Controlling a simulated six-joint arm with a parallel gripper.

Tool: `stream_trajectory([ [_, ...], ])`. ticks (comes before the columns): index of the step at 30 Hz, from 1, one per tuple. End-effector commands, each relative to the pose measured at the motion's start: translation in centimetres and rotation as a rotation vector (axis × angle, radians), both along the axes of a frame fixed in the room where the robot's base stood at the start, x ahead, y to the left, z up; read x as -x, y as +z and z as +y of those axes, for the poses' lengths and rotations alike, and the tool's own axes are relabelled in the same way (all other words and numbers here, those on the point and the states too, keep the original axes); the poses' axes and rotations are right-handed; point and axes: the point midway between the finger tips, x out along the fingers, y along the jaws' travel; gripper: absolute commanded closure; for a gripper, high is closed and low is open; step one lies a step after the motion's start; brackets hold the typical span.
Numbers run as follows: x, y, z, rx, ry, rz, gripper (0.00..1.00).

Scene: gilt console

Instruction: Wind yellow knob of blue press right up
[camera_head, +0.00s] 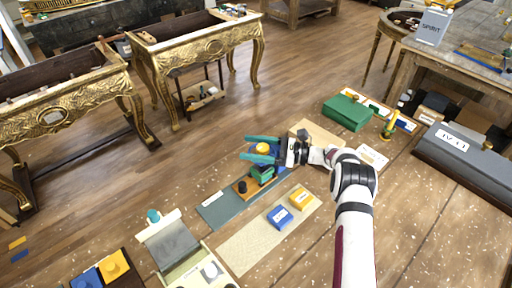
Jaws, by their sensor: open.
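The yellow knob (263,148) is a small round cap on top of the blue press (250,151), which stands near the middle of the view. My gripper (250,147) reaches in from the right with its two teal fingers apart. One finger lies on the far side of the knob and the other on the near side. Whether either finger touches the knob cannot be told. The fingers hide much of the press.
A brown board with a black knob (242,187) and a grey mat (214,211) lie just in front. Blue (280,216) and yellow (301,198) labelled blocks sit on a beige mat. A green box (347,113) stands behind right. Open floor lies to the left.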

Motion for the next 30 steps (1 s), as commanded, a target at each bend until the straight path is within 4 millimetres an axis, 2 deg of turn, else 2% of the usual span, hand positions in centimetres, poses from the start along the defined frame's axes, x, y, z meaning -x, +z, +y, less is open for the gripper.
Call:
stream_trajectory([
  [5, 0.1, 0.0, -2.1, 0.0, -0.003, -0.001, 0.24],
  [15, 1.1, -0.1, -11.6, 0.0, -0.004, -0.002, 0.24],
  [18, 1.4, -0.1, -13.8, 0.001, -0.002, -0.003, 0.24],
  [23, 1.6, 0.0, -15.5, 0.0, -0.001, 0.0, 0.24],
  [30, 1.6, 0.0, -15.7, 0.0, 0.0, 0.0, 0.24],
])
